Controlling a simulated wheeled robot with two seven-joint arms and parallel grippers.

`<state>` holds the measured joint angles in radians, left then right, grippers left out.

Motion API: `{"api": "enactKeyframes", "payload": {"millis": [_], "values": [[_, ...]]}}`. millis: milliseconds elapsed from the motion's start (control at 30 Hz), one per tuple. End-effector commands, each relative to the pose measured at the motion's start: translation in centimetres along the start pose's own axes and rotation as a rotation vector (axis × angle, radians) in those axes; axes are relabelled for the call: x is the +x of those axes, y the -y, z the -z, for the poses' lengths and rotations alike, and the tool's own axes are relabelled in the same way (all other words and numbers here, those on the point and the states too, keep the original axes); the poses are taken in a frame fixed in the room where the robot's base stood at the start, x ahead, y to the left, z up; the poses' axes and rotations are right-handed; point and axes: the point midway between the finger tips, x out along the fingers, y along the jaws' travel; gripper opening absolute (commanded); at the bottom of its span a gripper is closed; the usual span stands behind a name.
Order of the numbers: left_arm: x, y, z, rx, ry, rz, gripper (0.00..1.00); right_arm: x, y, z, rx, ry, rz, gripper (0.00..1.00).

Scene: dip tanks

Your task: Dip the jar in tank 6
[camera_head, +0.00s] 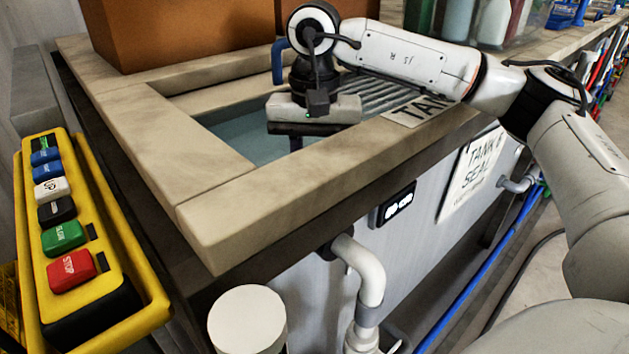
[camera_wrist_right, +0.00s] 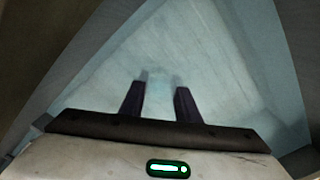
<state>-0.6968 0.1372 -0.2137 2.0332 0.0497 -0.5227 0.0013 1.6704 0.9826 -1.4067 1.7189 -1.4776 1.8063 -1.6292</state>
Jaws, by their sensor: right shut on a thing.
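The tank (camera_head: 190,200) is a stone-rimmed basin with blue-grey liquid (camera_head: 228,138) in it. A tilted sign (camera_head: 470,172) on its front reads "TANK", a digit I cannot read surely, and "SEAL". My right gripper (camera_head: 296,143) reaches down inside the rim, over the liquid. In the wrist view my right gripper (camera_wrist_right: 158,103) points down at the liquid, its fingers apart, shut on a faint, see-through jar (camera_wrist_right: 158,85). The jar's outline is hard to make out, and the head view hides it. I cannot tell how deep it sits. My left gripper is out of view.
A yellow control box (camera_head: 85,275) with coloured buttons stands at the left. A brown block (camera_head: 170,35) stands on the back rim. A ribbed grey rack (camera_head: 372,92) lies right of the gripper. White pipes (camera_head: 368,270) run below the front rim.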

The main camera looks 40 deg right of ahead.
Motion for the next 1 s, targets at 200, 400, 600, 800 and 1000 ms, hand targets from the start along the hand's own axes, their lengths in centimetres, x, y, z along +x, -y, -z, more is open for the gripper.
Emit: {"api": "enactKeyframes", "payload": {"millis": [200,400,600,800,1000], "values": [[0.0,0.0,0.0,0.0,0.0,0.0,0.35,0.0,0.0,0.0,0.0,0.0,0.0,0.04],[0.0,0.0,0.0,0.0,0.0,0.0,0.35,0.0,0.0,0.0,0.0,0.0,0.0,0.04],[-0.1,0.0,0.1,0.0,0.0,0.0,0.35,-0.1,0.0,0.0,0.0,0.0,0.001,0.04],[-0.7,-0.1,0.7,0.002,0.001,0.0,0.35,-1.2,0.0,0.0,0.0,0.0,0.001,0.04],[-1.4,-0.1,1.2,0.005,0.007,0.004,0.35,-2.8,0.0,0.0,0.0,0.0,0.001,0.04]]}}
